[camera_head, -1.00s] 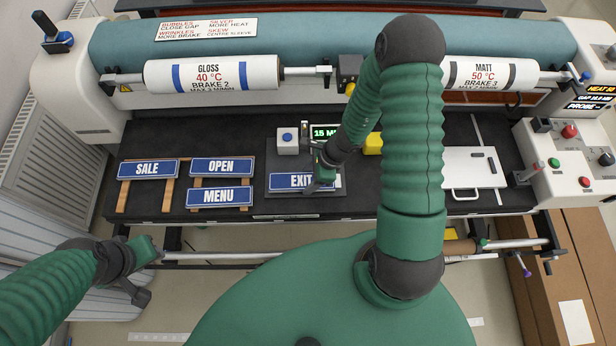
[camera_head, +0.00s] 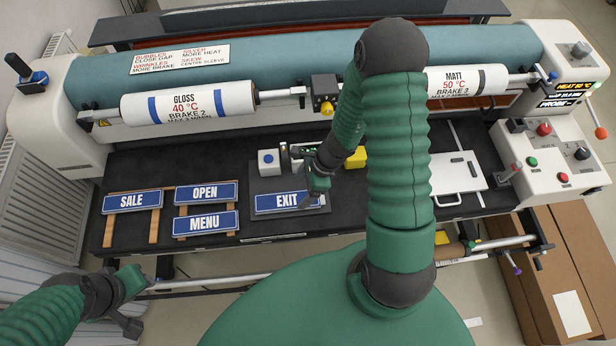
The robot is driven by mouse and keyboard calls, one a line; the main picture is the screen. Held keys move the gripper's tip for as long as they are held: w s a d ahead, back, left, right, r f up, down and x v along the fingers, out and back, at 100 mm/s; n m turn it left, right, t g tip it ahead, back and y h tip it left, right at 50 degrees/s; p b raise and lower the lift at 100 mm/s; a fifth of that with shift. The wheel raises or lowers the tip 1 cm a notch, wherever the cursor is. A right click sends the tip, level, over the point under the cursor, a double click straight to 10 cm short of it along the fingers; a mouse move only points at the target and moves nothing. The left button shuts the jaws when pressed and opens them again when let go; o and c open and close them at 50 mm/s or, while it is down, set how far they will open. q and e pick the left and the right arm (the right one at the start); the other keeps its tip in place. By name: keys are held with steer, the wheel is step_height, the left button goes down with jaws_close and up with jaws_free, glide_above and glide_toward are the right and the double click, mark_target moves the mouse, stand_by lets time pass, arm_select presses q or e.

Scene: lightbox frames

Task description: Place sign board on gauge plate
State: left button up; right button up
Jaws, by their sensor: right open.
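The blue EXIT sign board (camera_head: 285,201) lies on the dark grey gauge plate (camera_head: 262,184), near the plate's front edge. My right gripper (camera_head: 308,204) is open at the right end of the EXIT board, low over the plate; whether it touches the board I cannot tell. Other blue sign boards, SALE (camera_head: 132,202), OPEN (camera_head: 206,193) and MENU (camera_head: 205,223), lie on wooden strips to the left. My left gripper (camera_head: 133,326) is at the lower left, away from the bed; its jaws cannot be made out.
A white block with a blue button (camera_head: 268,161) stands on the plate's back left, beside a partly hidden gauge display. A yellow block (camera_head: 356,157) is behind my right arm. A white panel with a handle (camera_head: 459,181) lies right. Rollers span the back.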

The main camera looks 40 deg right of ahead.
steer(key=s+a+r+n+h, duration=0.1)
steer(key=a+r+n+h, duration=0.1)
steer(key=r+n, duration=0.7)
steer(key=s+a+r+n+h+p, duration=0.1)
steer(key=a+r+n, duration=0.3)
steer(key=r+n, duration=0.5)
steer(key=s+n+h, duration=0.1)
steer(key=n, duration=0.5)
steer(key=shift+s, duration=0.15)
steer(key=shift+s+r, duration=0.1)
steer(key=shift+a, duration=0.3)
steer(key=shift+d, duration=0.25)
steer(key=shift+a, duration=0.1)
